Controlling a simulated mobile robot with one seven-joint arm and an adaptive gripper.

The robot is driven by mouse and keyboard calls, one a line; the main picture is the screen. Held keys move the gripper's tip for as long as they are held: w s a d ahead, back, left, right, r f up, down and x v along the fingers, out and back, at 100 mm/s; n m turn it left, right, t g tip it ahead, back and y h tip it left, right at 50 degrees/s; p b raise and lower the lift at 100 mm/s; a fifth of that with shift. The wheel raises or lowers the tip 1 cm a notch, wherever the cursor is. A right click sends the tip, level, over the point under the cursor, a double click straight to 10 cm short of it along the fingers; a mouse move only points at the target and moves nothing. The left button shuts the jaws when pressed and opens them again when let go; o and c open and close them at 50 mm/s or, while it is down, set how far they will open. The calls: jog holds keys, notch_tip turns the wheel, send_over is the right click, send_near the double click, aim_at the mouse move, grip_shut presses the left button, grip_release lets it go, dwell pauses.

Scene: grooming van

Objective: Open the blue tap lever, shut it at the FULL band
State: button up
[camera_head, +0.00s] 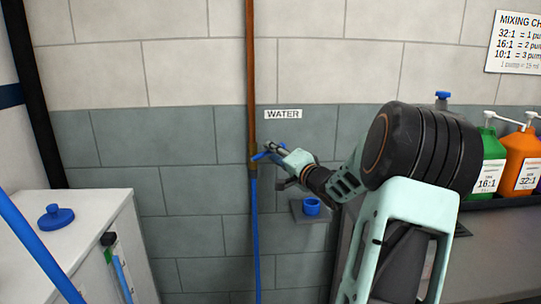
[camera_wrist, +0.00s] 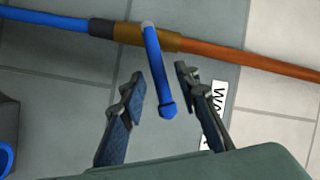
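The blue tap lever (camera_wrist: 157,66) sticks out from a brass valve (camera_wrist: 148,35) where the copper pipe (camera_wrist: 235,54) meets the blue hose (camera_wrist: 50,20). It also shows in the head view as a blue bit (camera_head: 259,156) on the wall under the WATER label (camera_head: 283,114). My gripper (camera_wrist: 160,80) is open, with one finger on each side of the lever. Gaps show between the lever and both fingers. In the head view my gripper (camera_head: 271,146) is at the tap and partly covers it.
A white cabinet or tank (camera_head: 85,230) with a blue cap (camera_head: 56,216) stands at the left. A small shelf with a blue ring (camera_head: 311,207) is below my gripper. Green (camera_head: 488,165) and orange (camera_head: 522,160) pump bottles stand at the right. A blue pole crosses the lower left.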

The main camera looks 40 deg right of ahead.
jog(key=shift+w+d, duration=0.1)
jog(key=shift+w, duration=0.9)
grip_shut()
